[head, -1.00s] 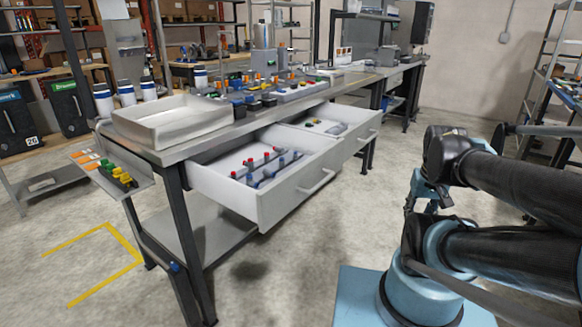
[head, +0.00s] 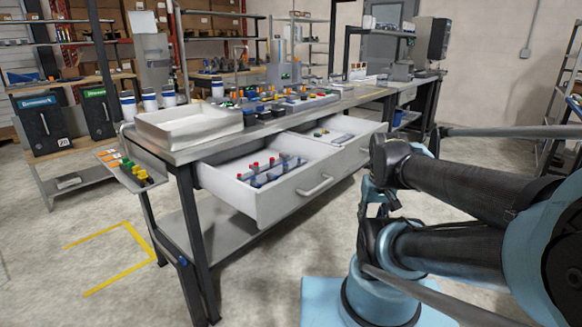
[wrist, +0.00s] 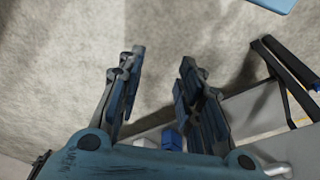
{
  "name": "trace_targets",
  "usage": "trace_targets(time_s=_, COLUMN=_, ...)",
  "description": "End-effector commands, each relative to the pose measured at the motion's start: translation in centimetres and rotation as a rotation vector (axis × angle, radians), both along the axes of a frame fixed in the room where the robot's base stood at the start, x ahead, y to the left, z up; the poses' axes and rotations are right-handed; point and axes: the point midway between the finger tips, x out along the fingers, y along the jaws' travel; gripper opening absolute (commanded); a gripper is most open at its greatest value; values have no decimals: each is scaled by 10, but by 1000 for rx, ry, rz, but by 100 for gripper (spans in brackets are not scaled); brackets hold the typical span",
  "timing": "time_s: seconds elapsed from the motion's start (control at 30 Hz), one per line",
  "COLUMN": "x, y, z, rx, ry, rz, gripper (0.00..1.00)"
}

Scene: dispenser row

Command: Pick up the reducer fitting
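I cannot tell which piece is the reducer fitting. Several small red-topped and blue fittings (head: 270,170) stand in the nearer open white drawer (head: 232,197) under the workbench. More small coloured parts (head: 280,100) sit on the bench top, too small to tell apart. In the wrist view my gripper (wrist: 163,60) is open, its two dark fingers apart with bare concrete floor between the tips. No fitting is seen in its grasp. In the head view the arm shows at the right, apart from the bench; the gripper is not clearly visible there.
A white tray (head: 190,127) stands on the bench's near left corner. A side rack (head: 135,172) with yellow and green parts hangs at its left end. A second drawer (head: 352,148) is open farther along. The floor (head: 240,285) before the bench is clear.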

Motion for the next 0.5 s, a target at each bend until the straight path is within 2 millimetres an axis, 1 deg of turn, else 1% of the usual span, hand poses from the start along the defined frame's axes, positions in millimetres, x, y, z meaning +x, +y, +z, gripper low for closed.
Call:
trace_targets(time_s=0.2, x=0, y=0, z=0, rx=0, ry=0, rz=0, gripper=33)
trace_targets(time_s=0.27, x=0, y=0, z=0, rx=0, ry=0, rz=1, gripper=43)
trace_targets(time_s=0.3, x=-5, y=0, z=4, rx=-1, ry=-8, rz=5, gripper=43)
trace_targets(time_s=0.37, x=-6, y=1, z=9, rx=-2, ry=-10, rz=22, gripper=43)
trace_targets(time_s=0.47, x=4, y=6, z=23, rx=-8, ry=-3, rz=88, gripper=43)
trace_targets(time_s=0.5, x=10, y=8, z=31, rx=-13, ry=2, rz=128, gripper=43)
